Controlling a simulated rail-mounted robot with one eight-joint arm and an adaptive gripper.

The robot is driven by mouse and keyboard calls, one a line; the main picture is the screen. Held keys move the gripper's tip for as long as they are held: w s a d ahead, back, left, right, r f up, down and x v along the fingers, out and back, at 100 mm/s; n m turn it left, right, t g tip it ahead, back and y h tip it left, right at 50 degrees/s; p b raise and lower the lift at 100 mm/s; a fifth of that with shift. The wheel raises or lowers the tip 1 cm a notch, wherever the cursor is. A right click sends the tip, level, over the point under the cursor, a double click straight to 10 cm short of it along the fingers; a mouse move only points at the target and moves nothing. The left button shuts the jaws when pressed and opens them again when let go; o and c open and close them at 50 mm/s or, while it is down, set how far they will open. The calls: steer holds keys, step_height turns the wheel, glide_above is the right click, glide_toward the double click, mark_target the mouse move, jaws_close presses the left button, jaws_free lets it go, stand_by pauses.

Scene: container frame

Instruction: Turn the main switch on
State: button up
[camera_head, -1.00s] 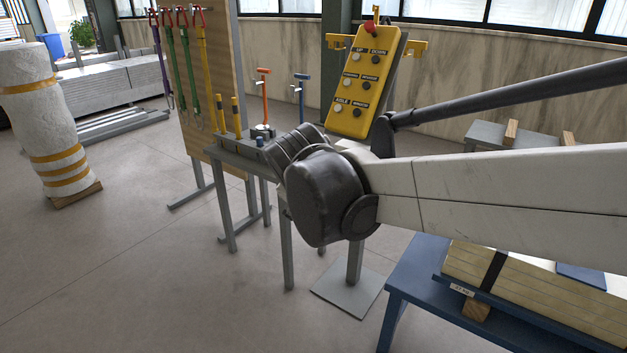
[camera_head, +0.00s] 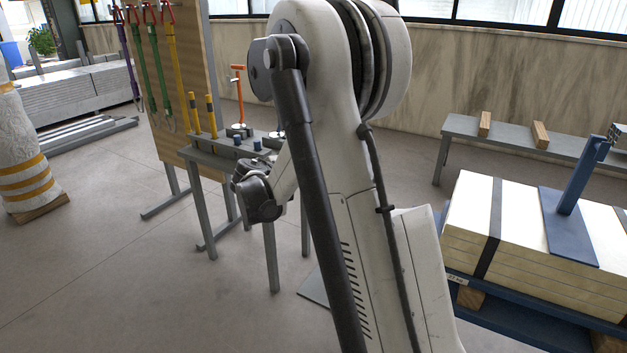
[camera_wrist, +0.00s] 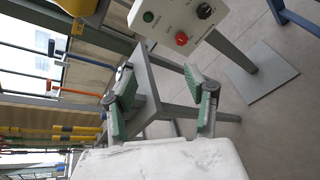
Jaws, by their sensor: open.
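In the wrist view, a pale control box (camera_wrist: 190,22) on a post stands at the top, beyond my gripper. It carries a black knob (camera_wrist: 204,11), a red button (camera_wrist: 181,38) and a green button (camera_wrist: 148,16). The labels are too small to read, so I cannot tell the switch's setting. My gripper (camera_wrist: 158,80) is open and empty, its green-padded fingers apart and short of the box. In the head view, my arm hides the control box and my gripper.
A grey metal table (camera_head: 215,158) with upright tools stands left of my arm in the head view. Straps hang from a wooden board (camera_head: 180,60) behind it. A blue stand (camera_head: 480,315) with stacked boards is at right. Bare floor (camera_head: 100,270) lies at front left.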

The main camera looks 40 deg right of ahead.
steer(key=w+d+f+n+h+b, duration=0.1)
steer(key=w+d+f+n+h, duration=0.15)
steer(key=d+f, duration=0.4)
steer(key=w+d+f+n+h+b, duration=0.2)
steer(key=w+d+f+n, duration=0.15)
steer(key=f, duration=0.55)
steer(key=x, duration=0.4)
steer(key=b+x, duration=0.1)
steer(key=x, duration=0.2)
steer(key=b+x, duration=0.1)
steer(key=x, duration=0.3)
steer(key=shift+s+d+f, duration=0.1)
steer(key=shift+d, duration=0.35)
steer(key=c, duration=1.2)
